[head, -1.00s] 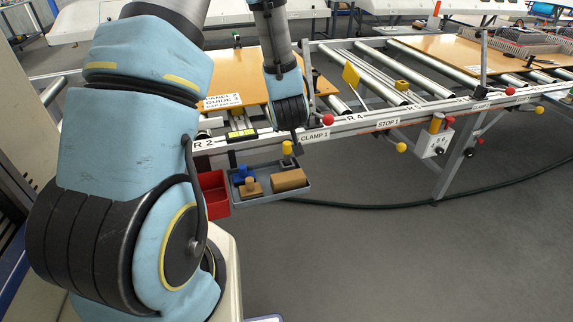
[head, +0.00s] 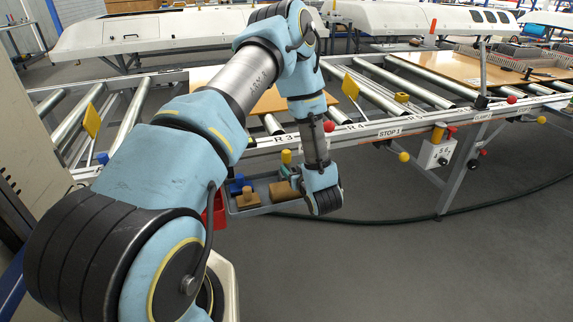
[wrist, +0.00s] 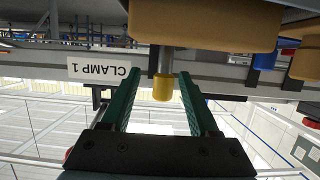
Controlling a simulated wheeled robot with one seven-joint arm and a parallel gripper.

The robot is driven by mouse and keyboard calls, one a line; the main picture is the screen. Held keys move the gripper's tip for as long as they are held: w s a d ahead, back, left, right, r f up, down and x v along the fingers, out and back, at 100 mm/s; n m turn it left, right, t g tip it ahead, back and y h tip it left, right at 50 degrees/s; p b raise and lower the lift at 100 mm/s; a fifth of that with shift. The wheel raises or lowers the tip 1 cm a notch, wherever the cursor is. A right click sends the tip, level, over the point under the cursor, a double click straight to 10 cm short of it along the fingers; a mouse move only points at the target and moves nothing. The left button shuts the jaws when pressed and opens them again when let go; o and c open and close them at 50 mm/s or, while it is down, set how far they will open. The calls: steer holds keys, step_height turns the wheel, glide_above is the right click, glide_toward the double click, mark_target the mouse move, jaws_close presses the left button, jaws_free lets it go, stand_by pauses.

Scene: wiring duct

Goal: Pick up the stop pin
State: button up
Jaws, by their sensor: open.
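The stop pin, with a yellow head and a grey metal shank, stands at the back of the grey tray (head: 245,211); its head (head: 286,157) shows in the head view. In the wrist view, which looks upside down, the stop pin (wrist: 163,88) appears between the two green fingers of my gripper (wrist: 159,76). The fingers are open, with a visible gap on each side of the pin. How deep the pin sits between them is unclear.
The tray also holds a blue piece (head: 238,185), a tan knobbed block (head: 248,199) and a brown block (head: 283,192), partly hidden by my wrist. A red bin (head: 219,210) is left of it. The conveyor rail (head: 345,138) runs behind.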

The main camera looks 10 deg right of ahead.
mark_target(287, 165)
steer(key=x, duration=0.2)
steer(key=p+x, duration=0.1)
steer(key=x, duration=0.1)
steer(key=shift+w+a+f, duration=0.1)
steer(key=shift+w+a, duration=0.05)
steer(key=shift+a, duration=0.25)
steer(key=shift+w+f, duration=0.2)
steer(key=shift+w, duration=0.2)
jaws_close()
